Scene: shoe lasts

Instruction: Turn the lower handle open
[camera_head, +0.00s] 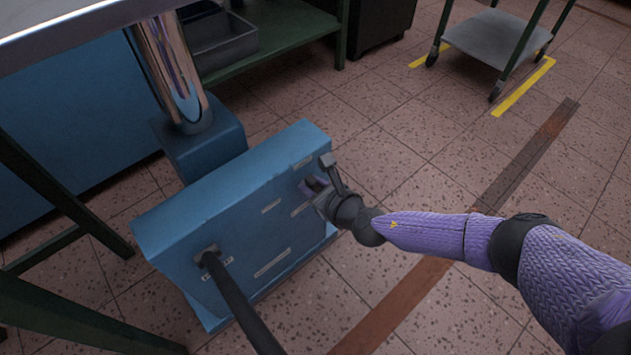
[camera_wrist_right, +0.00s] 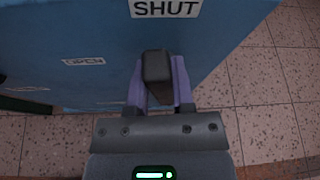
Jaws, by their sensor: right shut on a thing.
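The blue box-shaped housing (camera_head: 235,215) stands on the floor in the head view, with small pale labels on its front face. My right gripper (camera_head: 316,186) is at the right part of that face. In the right wrist view its purple fingers are shut on a dark handle (camera_wrist_right: 157,68), one finger on each side. A "SHUT" label (camera_wrist_right: 166,7) is just beyond the handle's end, and an "OPEN" label (camera_wrist_right: 83,62) is to the left. In the head view the gripper mostly hides this handle. My left gripper is not in view.
A long dark bar (camera_head: 240,303) runs from the left part of the housing toward the bottom edge. A shiny metal column (camera_head: 169,70) rises behind. Green frame legs (camera_head: 55,190) stand at left. A trolley (camera_head: 497,38) is at upper right. The tiled floor between is open.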

